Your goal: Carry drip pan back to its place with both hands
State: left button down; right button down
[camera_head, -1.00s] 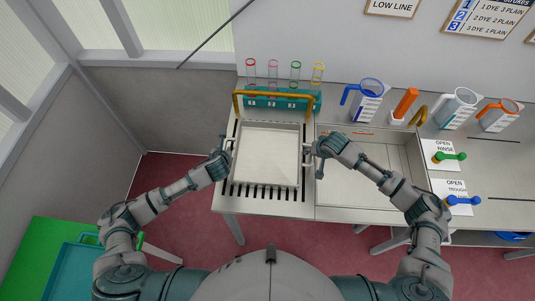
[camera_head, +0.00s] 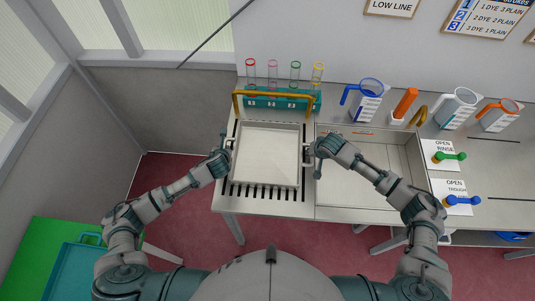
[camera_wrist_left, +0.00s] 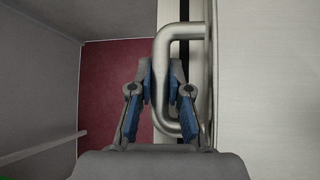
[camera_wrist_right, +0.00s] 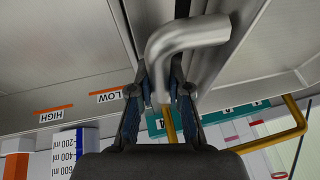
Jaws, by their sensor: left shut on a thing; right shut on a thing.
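The drip pan (camera_head: 268,155) is a shallow, pale square tray. It sits over the slotted left part of the metal bench, and I cannot tell whether it touches the slats. My left gripper (camera_head: 226,147) is shut on the pan's left bar handle, which shows as a bent metal tube in the left wrist view (camera_wrist_left: 160,85). My right gripper (camera_head: 312,150) is shut on the right handle (camera_wrist_right: 185,35). The fingers hide part of each handle.
A teal rack (camera_head: 282,101) with several glass tubes and a yellow bar stands just behind the pan. A sink basin (camera_head: 365,180) lies to the right. Jugs (camera_head: 370,88) stand behind it. Green (camera_head: 450,156) and blue (camera_head: 462,200) valve handles are further right.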

pick_arm(q)
jog(key=shift+r, duration=0.15)
pick_arm(e)
jog(key=shift+r, duration=0.1)
